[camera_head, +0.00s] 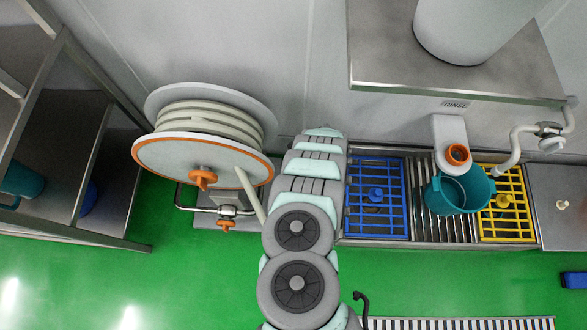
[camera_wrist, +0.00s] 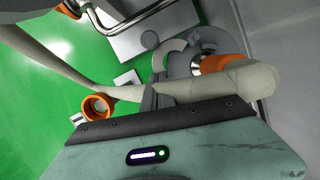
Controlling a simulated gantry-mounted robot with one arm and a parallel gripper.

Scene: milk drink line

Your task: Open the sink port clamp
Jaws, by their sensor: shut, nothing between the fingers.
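In the wrist view, a grey curved fitting (camera_wrist: 207,40) with a short steel stem and an orange part (camera_wrist: 219,66) sits near the grey wall; it looks like the clamp, but I cannot tell its latch state. A thick beige piece (camera_wrist: 225,86) crosses in front of it. My gripper (camera_wrist: 158,76) shows as narrow grey fingers above its teal body. They are shut and empty, close beside the fitting; contact cannot be made out. In the head view my arm hides the gripper and the clamp.
A hose reel (camera_head: 158,153) with an orange rim stands left of my arm. Its beige hose (camera_head: 251,195) runs behind the arm. Blue (camera_head: 376,222) and yellow (camera_head: 508,230) grates and a teal jug (camera_head: 447,200) lie right. A steel shelf (camera_head: 120,240) stands left.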

